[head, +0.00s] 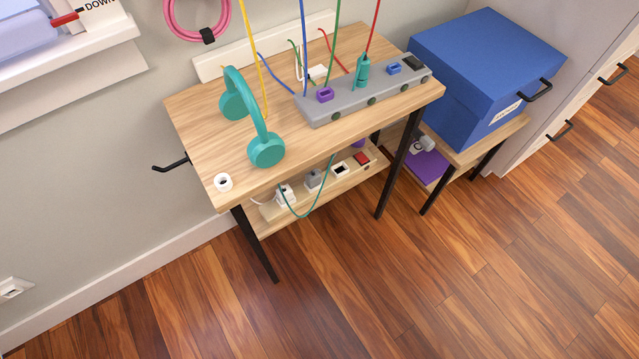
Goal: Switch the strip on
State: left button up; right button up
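Neither of my grippers is in view.
The table (200,130) carries teal headphones (266,150), a grey hub (340,104) with hanging cables, and a small white ring (223,182). A teal cable (303,215) loops before the shelf. A blue box (470,80) stands right. The floor (330,290) in front is clear.

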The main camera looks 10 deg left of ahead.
aim_at(361, 157)
jog(key=k, duration=0.65)
jog(key=u, duration=0.4)
jog(key=i, duration=1.55)
jog(key=z, duration=0.15)
